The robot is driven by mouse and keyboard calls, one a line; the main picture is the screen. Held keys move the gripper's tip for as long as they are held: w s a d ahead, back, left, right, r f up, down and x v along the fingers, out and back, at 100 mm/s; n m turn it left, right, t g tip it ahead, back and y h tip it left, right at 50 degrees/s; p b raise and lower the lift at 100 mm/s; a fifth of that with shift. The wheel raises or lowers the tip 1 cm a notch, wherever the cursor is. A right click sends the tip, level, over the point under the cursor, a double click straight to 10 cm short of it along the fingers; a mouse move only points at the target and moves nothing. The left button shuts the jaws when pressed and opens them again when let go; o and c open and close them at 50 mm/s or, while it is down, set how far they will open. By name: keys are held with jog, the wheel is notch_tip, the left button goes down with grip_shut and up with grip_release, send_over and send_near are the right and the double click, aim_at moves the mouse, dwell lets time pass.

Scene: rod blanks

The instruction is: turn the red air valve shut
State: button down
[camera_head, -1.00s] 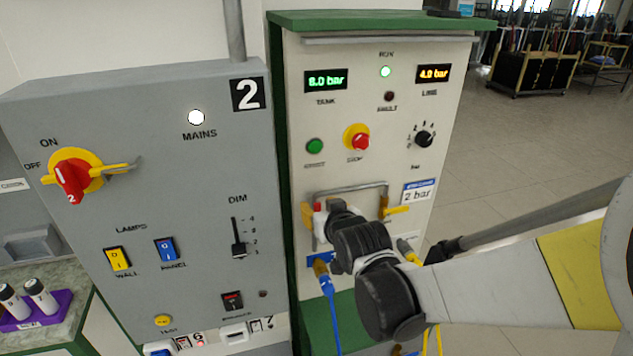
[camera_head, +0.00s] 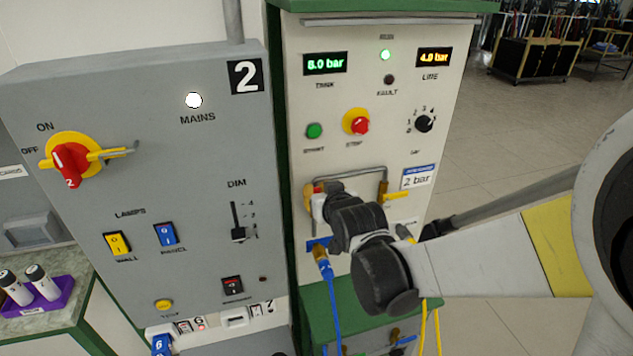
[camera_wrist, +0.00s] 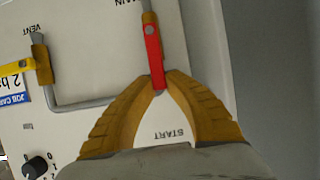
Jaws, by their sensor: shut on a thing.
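The red air valve (camera_wrist: 153,52) is a red lever on a brass body under the label MAIN, seen in the wrist view. The lever lies roughly in line with the grey pipe. My gripper (camera_wrist: 158,82) is shut on the lever's free end, its two ochre fingers either side of it. In the head view my gripper (camera_head: 313,190) is at the left end of the pipe loop on the cream panel (camera_head: 345,90). My wrist hides most of the valve there.
A yellow vent lever (camera_wrist: 16,67) is on the pipe's other branch; it also shows in the head view (camera_head: 394,196). A blue hose (camera_head: 331,295) hangs below my gripper. A grey switch cabinet (camera_head: 200,200) stands close on the left. Open floor lies right.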

jog(key=w+d+f+m+t+y+b, duration=0.1)
jog(key=d+f+m+y+b, duration=0.5)
jog(key=m+b, duration=0.7)
jog(key=shift+w+d+f+m+y+b, duration=0.3)
jog(key=shift+w+f+y+b, duration=0.25)
jog(key=shift+y+b, duration=0.35)
jog(key=shift+s, duration=0.1)
jog(key=c, duration=1.4)
grip_release()
